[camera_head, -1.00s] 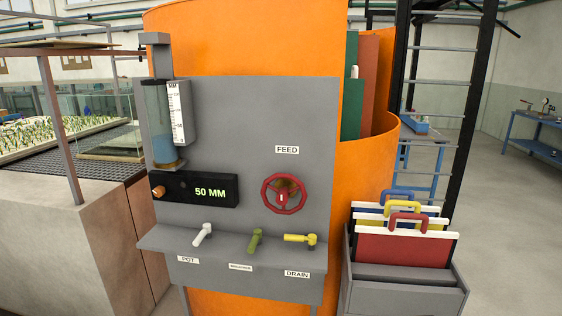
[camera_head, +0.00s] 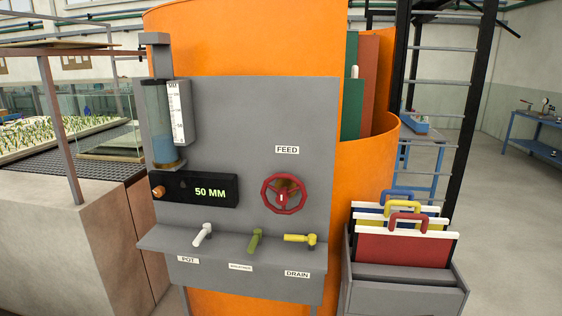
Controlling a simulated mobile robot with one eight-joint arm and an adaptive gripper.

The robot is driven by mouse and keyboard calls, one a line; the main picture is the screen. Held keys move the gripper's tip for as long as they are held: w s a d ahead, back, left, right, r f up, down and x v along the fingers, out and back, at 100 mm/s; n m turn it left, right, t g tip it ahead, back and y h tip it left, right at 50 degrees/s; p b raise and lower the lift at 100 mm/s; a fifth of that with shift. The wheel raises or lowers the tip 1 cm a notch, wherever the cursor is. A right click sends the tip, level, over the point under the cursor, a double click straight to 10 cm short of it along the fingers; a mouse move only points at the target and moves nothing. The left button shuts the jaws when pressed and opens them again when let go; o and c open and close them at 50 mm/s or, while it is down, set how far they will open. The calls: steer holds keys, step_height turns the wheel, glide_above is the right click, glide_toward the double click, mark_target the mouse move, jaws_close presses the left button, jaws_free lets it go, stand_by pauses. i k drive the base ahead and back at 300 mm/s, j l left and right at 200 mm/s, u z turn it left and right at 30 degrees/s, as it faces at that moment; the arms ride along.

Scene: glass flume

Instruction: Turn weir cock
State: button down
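A grey panel (camera_head: 240,120) carries a ledge (camera_head: 215,243) with three cocks in a row. The white cock (camera_head: 202,234) on the left stands above a label reading POT. The green cock (camera_head: 255,241) in the middle stands above a label (camera_head: 240,267) too small to read. The yellow cock (camera_head: 300,239) on the right stands above a label reading DRAIN. The white and green handles slant towards the front, and the yellow handle lies sideways, pointing left. No cock is plainly labelled weir. My gripper is not in view.
A red FEED handwheel (camera_head: 283,193) is above the yellow cock. A black display (camera_head: 195,190) reads 50 MM, below a gauge tube (camera_head: 158,120). A rack (camera_head: 405,290) of handled boards stands at the right, and a concrete block (camera_head: 60,235) at the left.

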mark_target(311, 239)
steer(key=j+z, duration=0.1)
steer(key=j, duration=0.4)
steer(key=k+j+z, duration=0.1)
steer(key=j, duration=0.35)
steer(key=k+j+z, duration=0.1)
steer(key=j, duration=0.4)
